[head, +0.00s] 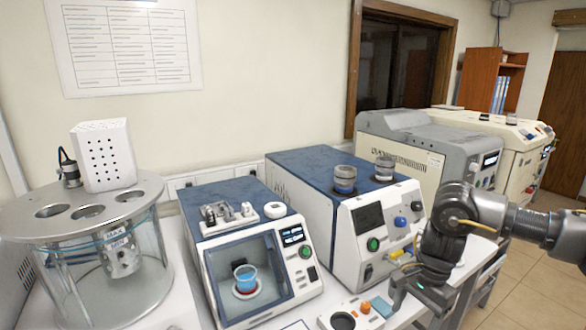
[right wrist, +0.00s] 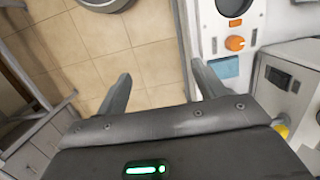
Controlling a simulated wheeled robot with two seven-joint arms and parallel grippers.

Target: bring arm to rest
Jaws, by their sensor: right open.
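My right arm (head: 480,212) comes in from the right in the head view and bends down at the bench's front edge. Its gripper (head: 420,308) hangs in front of the large blue-topped machine, close to the small control box. In the right wrist view the two fingers of the right gripper (right wrist: 160,80) are spread apart with nothing between them. Tiled floor shows behind the fingers there. My left arm and gripper are not in view.
The control box (head: 343,322) has an orange knob, also seen in the right wrist view (right wrist: 235,43). A blue-topped machine (head: 320,165), a smaller tester with a blue cup (head: 245,277) and a glass bath (head: 95,270) stand on the bench. Tiled floor (head: 520,270) is clear at right.

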